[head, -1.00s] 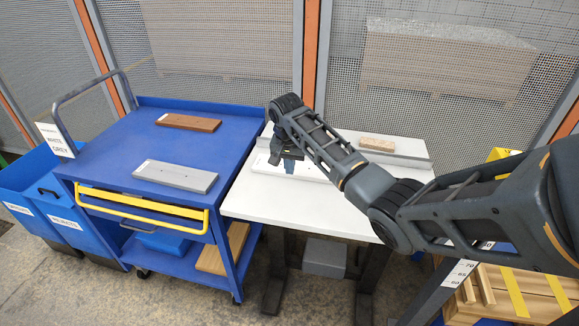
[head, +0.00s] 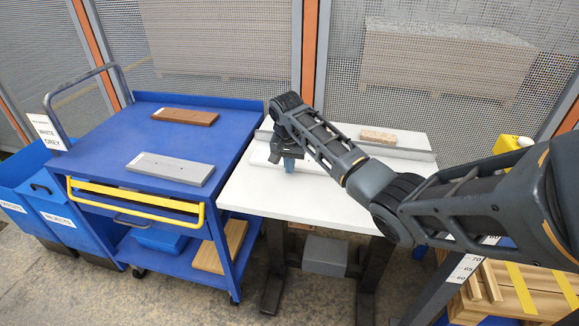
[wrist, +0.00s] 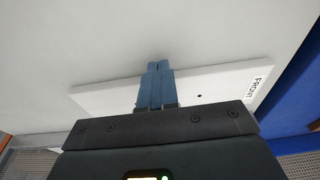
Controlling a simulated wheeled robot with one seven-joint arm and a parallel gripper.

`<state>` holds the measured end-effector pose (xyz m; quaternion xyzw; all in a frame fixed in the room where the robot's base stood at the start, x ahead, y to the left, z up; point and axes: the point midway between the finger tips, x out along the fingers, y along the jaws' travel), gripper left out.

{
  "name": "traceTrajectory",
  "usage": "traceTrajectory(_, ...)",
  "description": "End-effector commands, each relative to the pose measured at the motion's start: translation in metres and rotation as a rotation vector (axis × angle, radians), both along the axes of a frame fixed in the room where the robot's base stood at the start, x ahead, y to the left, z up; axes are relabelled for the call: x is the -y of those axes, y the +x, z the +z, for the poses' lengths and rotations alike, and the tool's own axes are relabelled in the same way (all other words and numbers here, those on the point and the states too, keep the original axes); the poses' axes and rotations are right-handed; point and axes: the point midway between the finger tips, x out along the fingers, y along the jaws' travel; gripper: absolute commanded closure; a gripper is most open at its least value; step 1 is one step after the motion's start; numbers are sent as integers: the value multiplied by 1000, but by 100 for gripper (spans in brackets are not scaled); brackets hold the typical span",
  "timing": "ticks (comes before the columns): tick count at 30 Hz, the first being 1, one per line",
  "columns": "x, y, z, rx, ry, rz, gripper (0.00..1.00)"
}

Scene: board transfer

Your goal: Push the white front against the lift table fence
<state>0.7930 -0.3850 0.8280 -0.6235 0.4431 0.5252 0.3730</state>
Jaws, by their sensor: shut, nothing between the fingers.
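The white front (head: 261,157) lies flat on the white lift table (head: 300,203), just on the near side of the grey fence (head: 405,153) along the table's back. In the wrist view the front (wrist: 217,82) shows as a long white board with a "FRONT" label at its right end and a small dark hole. My gripper (head: 289,165) is shut and empty, pointing down at the front's near long edge. Its blue fingers (wrist: 158,66) overlap the board in the wrist view; I cannot tell whether they touch it. Any gap to the fence is hidden.
A wooden block (head: 378,136) rests behind the fence. The blue cart (head: 105,150) on the left carries a brown board (head: 185,117) and a grey board (head: 170,168). The lift table's near part is clear. A mesh wall stands behind.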

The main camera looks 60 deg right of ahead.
Motion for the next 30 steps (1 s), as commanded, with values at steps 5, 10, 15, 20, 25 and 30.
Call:
traceTrajectory(5, 2, 1, -9, 0, 0, -1, 100)
traceTrajectory(10, 10, 3, -7, -1, -1, 0, 100)
traceTrajectory(15, 17, 6, -7, 0, -1, -1, 100)
traceTrajectory(20, 24, 9, -7, 0, -1, 0, 100)
traceTrajectory(25, 31, 11, -7, 0, 0, 0, 100)
traceTrajectory(30, 39, 13, -7, 0, -1, -1, 100)
